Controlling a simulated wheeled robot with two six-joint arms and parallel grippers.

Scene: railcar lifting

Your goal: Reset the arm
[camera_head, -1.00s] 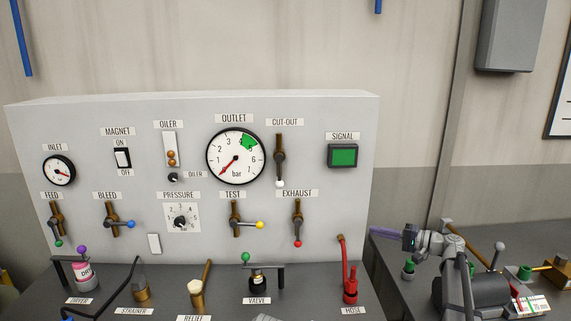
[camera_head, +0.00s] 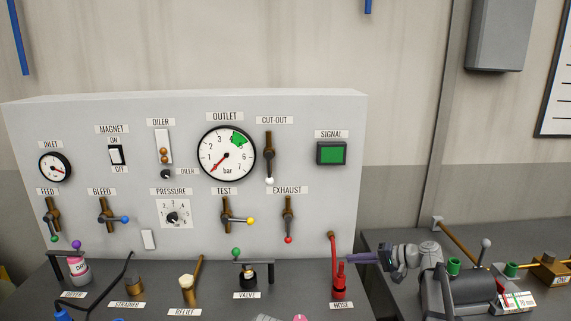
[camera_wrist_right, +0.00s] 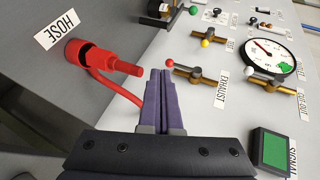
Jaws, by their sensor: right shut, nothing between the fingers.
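My right gripper (camera_head: 362,257) is shut and empty, with its purple fingers pressed together. In the head view it comes in from the right, beside the red hose fitting (camera_head: 340,285) at the bench's right end. In the right wrist view, the closed fingertips (camera_wrist_right: 161,78) appear between the red hose fitting (camera_wrist_right: 105,62) and the panel, and I see nothing held. The red hose runs partly behind the fingers there. My left gripper is not in view.
The grey panel (camera_head: 300,120) carries gauges, levers and a green signal light (camera_head: 331,153). The exhaust lever (camera_wrist_right: 195,73) is near my right fingertips in the wrist view. A dark tank-like device (camera_head: 455,295) stands on the right bench.

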